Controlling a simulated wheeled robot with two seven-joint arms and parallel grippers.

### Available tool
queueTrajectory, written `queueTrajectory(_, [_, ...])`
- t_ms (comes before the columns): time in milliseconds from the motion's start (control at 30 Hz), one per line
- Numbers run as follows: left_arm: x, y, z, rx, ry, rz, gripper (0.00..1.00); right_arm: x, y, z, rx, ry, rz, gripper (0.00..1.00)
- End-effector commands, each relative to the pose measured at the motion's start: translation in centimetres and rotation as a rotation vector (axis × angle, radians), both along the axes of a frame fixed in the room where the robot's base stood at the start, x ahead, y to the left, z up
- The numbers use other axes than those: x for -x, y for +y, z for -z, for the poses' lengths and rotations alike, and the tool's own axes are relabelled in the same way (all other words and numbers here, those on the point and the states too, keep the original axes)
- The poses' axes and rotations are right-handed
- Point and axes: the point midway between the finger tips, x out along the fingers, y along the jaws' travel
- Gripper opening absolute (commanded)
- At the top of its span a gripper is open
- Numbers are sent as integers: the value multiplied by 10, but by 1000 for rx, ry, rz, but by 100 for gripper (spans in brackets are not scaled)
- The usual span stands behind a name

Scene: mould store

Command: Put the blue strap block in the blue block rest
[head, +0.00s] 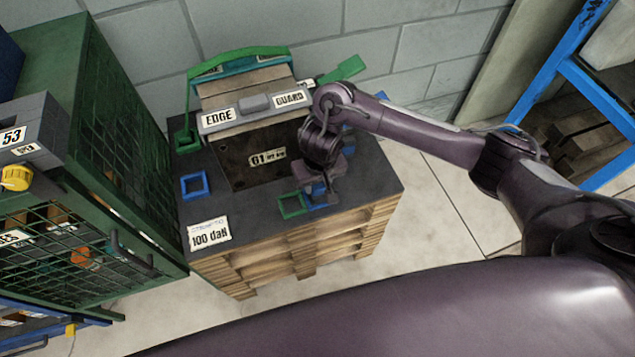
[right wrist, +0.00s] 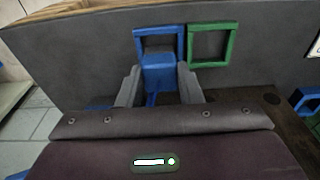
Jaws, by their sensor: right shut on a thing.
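My right gripper (head: 318,196) is over the near part of the dark top of the pallet stack. It is shut on the blue strap block (right wrist: 158,72), which shows between the two fingers in the right wrist view. A blue square frame (right wrist: 174,32), likely the blue block rest, lies right by the block, beside a green square frame (right wrist: 232,45). The block overlaps part of the blue frame in this view; I cannot tell whether it is inside or above it. In the head view the gripper mostly hides both. My left gripper is not in view.
Another blue square frame (head: 184,187) lies at the top's left side. A mould with an EDGE GUARD bar (head: 255,103) and green straps stands at the back. A green mesh cage (head: 120,130) stands close on the left; a blue rack (head: 600,98) stands at the right.

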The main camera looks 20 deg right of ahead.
Motion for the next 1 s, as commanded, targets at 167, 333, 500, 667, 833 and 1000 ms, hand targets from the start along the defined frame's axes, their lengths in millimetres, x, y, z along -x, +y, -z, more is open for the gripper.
queueTrajectory(167, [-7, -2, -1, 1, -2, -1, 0, 0, 0, 6, 0, 1, 1, 12])
queueTrajectory(333, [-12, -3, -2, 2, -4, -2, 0, 0, 0, 14, -1, 1, 0, 12])
queueTrajectory(500, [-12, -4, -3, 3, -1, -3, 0, 0, 0, 20, 0, 1, 0, 12])
queueTrajectory(667, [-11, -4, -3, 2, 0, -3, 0, 0, 0, 22, 0, 0, 0, 12])
queueTrajectory(833, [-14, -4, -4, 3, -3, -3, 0, 0, 0, 22, 0, 0, 0, 12])
queueTrajectory(1000, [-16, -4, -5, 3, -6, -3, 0, 0, 0, 22, 0, 0, 0, 12])
